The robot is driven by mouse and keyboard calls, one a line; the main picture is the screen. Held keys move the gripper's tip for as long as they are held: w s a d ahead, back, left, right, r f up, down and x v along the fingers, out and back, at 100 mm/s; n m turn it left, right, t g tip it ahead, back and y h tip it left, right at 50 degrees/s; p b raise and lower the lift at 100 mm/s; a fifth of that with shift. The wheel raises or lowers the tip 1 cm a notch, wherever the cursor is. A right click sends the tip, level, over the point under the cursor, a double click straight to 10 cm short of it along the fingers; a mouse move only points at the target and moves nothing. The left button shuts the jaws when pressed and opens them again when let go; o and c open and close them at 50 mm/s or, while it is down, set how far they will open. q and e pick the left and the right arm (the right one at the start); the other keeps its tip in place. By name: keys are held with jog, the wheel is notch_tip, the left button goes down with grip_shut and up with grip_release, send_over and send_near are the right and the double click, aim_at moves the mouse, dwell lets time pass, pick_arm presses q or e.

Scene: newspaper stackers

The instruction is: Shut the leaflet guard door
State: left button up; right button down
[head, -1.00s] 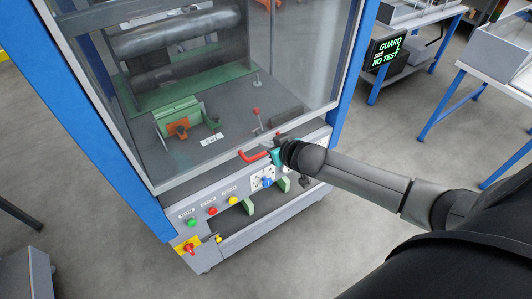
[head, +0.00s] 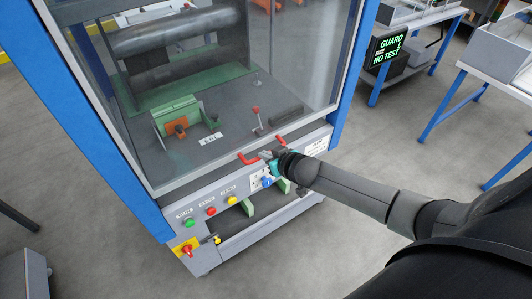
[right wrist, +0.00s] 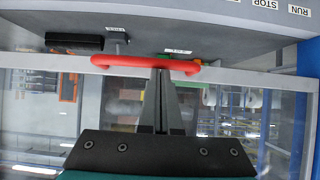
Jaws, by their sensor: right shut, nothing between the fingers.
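The leaflet guard door (head: 215,172) is a clear panel with a pale bottom rail on the front of the blue-framed machine. Its rail lies just above the button panel; I cannot tell whether any gap is left. A red bar handle (head: 247,158) sits on the rail, and it also shows in the right wrist view (right wrist: 120,60). My right gripper (head: 266,155) is shut and empty at the handle, hiding its middle. In the right wrist view its fingertips (right wrist: 161,70) meet the bar's edge; contact is unclear. My left gripper is not in view.
Green, red and yellow buttons (head: 211,210) and a red knob (head: 187,251) are on the panel below. A sign (head: 389,49) reads "GUARD" and "NO TEST". Blue-legged tables (head: 461,92) stand at the right. The floor in front is clear.

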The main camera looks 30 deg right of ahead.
pick_arm(q)
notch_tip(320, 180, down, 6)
jog(key=b, duration=0.5)
pick_arm(e)
notch_tip(320, 180, down, 9)
jog(key=shift+s+f, duration=0.2)
pick_arm(q)
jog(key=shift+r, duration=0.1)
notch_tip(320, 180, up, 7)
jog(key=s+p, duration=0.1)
jog(key=p, duration=0.6)
pick_arm(e)
jog(key=s+r, duration=0.8)
jog(key=r, duration=0.2)
jog(key=shift+s+d, duration=0.35)
jog(key=shift+s, duration=0.05)
